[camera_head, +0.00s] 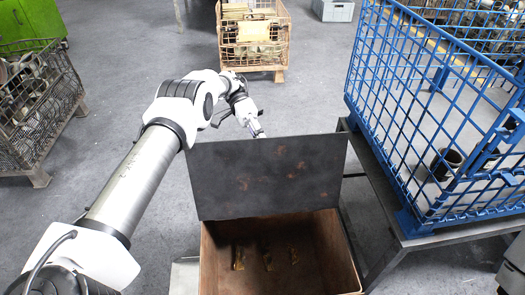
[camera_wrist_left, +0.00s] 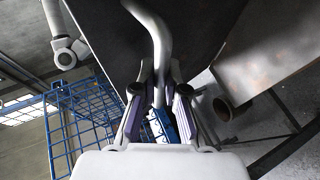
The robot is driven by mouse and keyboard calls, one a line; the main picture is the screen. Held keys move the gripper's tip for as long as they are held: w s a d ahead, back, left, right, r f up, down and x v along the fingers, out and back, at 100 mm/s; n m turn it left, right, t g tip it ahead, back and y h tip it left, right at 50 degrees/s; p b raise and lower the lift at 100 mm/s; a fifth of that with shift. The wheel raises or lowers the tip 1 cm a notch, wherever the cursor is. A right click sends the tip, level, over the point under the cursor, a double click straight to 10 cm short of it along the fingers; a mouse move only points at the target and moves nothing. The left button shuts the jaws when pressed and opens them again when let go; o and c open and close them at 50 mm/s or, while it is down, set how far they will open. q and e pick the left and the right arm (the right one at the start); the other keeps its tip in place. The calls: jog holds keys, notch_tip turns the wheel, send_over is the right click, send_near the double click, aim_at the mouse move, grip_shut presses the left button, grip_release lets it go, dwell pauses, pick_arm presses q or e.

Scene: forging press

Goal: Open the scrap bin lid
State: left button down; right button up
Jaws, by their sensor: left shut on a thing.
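The scrap bin lid (camera_head: 225,180) is a dark flat plate standing raised and roughly upright at the far side of the scrap bin (camera_head: 335,248). The bin's brown inside is open to view, with a few yellowish marks or pieces at the bottom. My left arm reaches around the lid's left side, and my left gripper (camera_head: 259,132) is behind the lid's top edge, partly hidden by it. In the left wrist view the left gripper (camera_wrist_left: 158,98) is shut on a curved grey handle (camera_wrist_left: 157,38) on the dark lid face. My right gripper is not in view.
A blue wire cage (camera_head: 400,120) on a dark metal stand is close to the right of the bin. A rusty wire basket (camera_head: 35,100) stands at the left and another crate (camera_head: 253,45) at the back. Grey floor is free between them.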

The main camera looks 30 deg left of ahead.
pick_arm(q)
jog(key=shift+w+a+f, duration=0.1)
jog(key=shift+a+f, duration=0.05)
jog(key=shift+f, duration=0.05)
jog(key=c, duration=1.6)
grip_release()
jog(key=shift+c, duration=0.2)
jog(key=o, duration=0.4)
jog(key=shift+w+f, duration=0.15)
jog(key=shift+o, duration=0.2)
jog(key=shift+w+a, duration=0.1)
